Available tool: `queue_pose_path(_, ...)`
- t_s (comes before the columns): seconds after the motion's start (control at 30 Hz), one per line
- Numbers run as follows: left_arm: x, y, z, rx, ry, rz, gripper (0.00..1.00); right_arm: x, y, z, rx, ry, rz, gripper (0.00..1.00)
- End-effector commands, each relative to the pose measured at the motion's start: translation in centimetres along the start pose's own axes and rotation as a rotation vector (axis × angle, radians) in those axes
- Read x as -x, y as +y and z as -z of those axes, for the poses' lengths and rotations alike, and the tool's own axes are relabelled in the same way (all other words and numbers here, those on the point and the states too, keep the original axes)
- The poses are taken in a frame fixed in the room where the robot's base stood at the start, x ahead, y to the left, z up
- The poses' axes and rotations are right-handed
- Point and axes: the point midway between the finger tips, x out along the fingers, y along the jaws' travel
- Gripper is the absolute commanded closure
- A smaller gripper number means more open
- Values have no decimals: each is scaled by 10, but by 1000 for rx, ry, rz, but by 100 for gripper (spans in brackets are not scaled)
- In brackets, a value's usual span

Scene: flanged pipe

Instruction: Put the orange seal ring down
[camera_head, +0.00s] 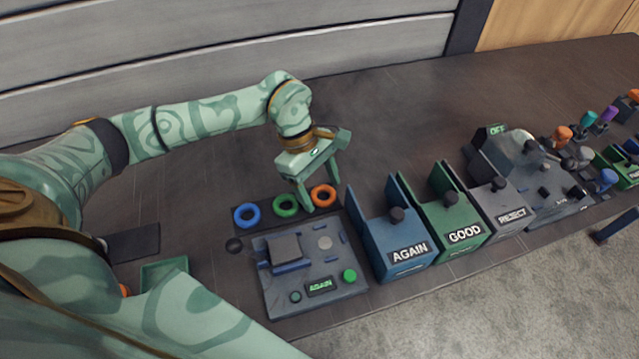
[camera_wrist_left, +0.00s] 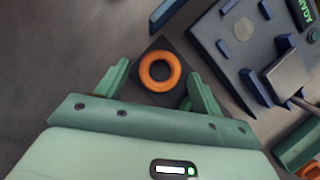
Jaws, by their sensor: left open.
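The orange seal ring (camera_head: 323,195) lies flat on a dark strip, to the right of a green ring (camera_head: 286,206) and a blue ring (camera_head: 247,216). My left gripper (camera_head: 319,194) is open just above the orange ring. In the left wrist view the orange ring (camera_wrist_left: 160,71) shows whole between and beyond the two spread fingertips (camera_wrist_left: 160,78), with no finger seen touching it. There the green ring is mostly hidden behind the right finger. My right gripper does not show.
A grey test plate (camera_head: 268,301) with a green-lit AGAIN display stands in front of the rings. Bins marked AGAIN (camera_head: 405,262), GOOD (camera_head: 463,244) and REJECT (camera_head: 508,222) stand to the right. A small green tray (camera_head: 163,270) is at left. The table behind the rings is clear.

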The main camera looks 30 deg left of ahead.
Motion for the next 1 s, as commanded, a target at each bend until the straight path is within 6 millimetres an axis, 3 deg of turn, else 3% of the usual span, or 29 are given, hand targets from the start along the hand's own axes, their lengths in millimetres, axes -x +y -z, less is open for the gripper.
queue_pose_path(0.17,10,0,-1,0,1,-2,33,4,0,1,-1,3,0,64)
queue_pose_path(0.63,109,0,-2,-1,1,-4,33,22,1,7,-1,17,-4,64)
queue_pose_path(0.8,122,0,-2,0,0,-1,33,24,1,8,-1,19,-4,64)
queue_pose_path(1.0,123,0,-1,0,0,1,33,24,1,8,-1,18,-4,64)
